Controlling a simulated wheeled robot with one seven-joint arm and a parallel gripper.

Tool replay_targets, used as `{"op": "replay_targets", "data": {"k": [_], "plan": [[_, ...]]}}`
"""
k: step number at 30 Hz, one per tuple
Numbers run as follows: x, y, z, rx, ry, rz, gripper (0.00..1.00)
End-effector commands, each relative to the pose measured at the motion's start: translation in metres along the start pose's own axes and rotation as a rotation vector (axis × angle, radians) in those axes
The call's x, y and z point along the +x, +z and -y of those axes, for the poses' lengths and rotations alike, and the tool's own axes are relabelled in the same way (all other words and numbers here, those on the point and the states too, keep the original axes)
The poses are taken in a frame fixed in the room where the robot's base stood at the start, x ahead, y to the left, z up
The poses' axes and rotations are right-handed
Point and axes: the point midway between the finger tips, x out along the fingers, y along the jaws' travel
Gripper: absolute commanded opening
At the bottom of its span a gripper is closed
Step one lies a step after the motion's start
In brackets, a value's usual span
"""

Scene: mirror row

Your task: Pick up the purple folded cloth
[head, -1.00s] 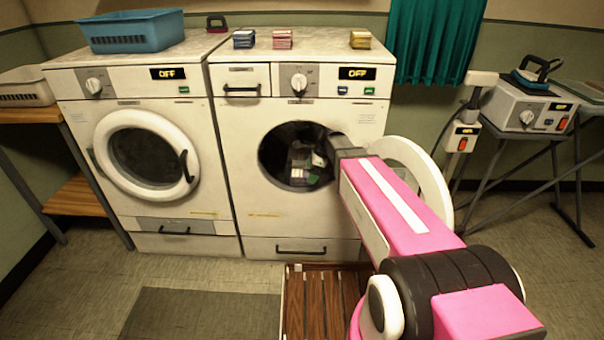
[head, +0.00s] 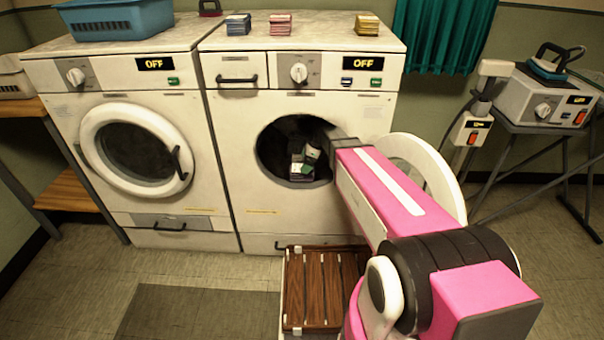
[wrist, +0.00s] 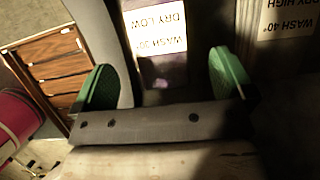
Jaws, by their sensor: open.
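My gripper (head: 306,163) is inside the dark drum of the right machine (head: 230,150), with its green fingers spread. In the wrist view my gripper (wrist: 161,62) is open and empty. Between and beyond its fingertips lies a dim, purplish folded cloth (wrist: 163,71) with a white label reading "WASH 30°, DRY LOW", upside down. The shadow makes its colour hard to judge. A second label reading "WASH 40°, DRY HIGH" (wrist: 284,24) is to the right of the fingers, on something too dark to make out. In the head view I cannot tell the cloth's outline apart from my gripper.
The right machine's open round door (head: 445,172) is beside my arm. A slatted wooden crate (head: 325,290) stands on the floor below. Blue (head: 238,25), pink (head: 280,24) and yellow (head: 367,24) cloth stacks and a blue basket (head: 115,18) are on top of the machines.

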Motion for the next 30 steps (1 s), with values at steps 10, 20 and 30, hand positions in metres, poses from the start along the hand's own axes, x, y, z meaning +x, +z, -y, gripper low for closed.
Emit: {"op": "replay_targets", "data": {"k": [10,20,30], "plan": [[0.029,0.000,0.001,0.000,0.001,0.000,1.00],[0.062,0.000,0.000,0.000,-0.001,0.001,1.00],[0.062,0.000,0.000,0.000,-0.001,0.000,1.00]]}}
